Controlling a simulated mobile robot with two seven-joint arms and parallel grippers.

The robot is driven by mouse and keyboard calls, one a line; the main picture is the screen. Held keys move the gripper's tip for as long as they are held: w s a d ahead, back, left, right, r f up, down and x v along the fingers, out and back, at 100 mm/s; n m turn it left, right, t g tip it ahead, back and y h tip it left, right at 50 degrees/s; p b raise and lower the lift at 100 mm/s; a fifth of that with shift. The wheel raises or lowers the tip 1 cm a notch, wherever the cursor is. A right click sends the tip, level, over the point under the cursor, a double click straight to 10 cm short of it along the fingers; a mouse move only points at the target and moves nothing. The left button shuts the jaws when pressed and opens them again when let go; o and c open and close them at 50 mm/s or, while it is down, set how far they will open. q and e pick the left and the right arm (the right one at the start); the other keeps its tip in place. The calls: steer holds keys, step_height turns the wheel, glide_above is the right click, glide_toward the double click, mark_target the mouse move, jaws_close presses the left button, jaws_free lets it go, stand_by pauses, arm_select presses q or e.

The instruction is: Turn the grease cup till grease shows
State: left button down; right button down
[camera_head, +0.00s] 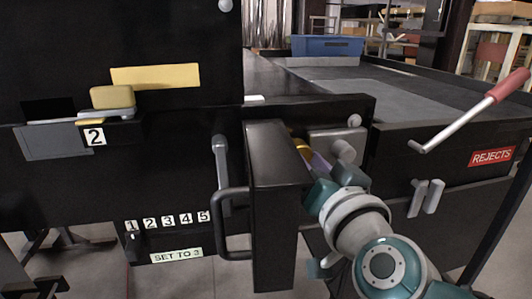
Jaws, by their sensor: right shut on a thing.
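A small brass-coloured piece, which looks like the grease cup (299,146), shows just past the top edge of a black door-like panel (273,190). My right gripper (314,161) reaches in from the lower right to this spot, behind the panel. It is shut on the brass piece, as far as I can see. Its fingertips are partly hidden by the panel's edge. I cannot make out any grease. My left gripper is not in view.
The panel has a black bar handle (231,222). A grey block with a round knob (344,149) is close beside my gripper. A blue bin (327,46) stands at the back.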

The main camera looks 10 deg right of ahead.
stand_by(0.5)
steer(key=shift+c, duration=1.8)
jaws_free()
steer(key=s, duration=1)
steer(key=shift+d+p, duration=0.2)
steer(key=shift+p, duration=0.25)
